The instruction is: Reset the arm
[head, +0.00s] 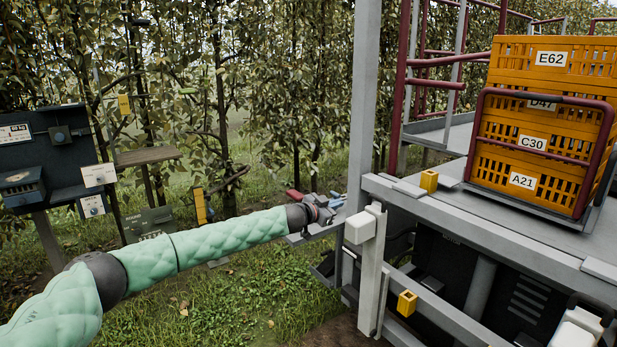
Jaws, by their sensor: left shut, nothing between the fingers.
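My left arm reaches in from the left in a green padded sleeve. My left gripper (325,214) is at its far end, small and dark, beside the grey post of the platform. It is shut and holds nothing. It is over or close to a small grey shelf (318,231) on the platform's side; I cannot tell whether it touches it. Red-handled and blue-handled items (295,194) lie just behind the gripper. My right gripper is not in view.
Orange crates (539,144) stand stacked on the grey platform (450,205) at right, behind a dark red rail. A dark board (60,150) with boxes stands at left. Leafy trees fill the back. Grass (230,300) lies open below my arm.

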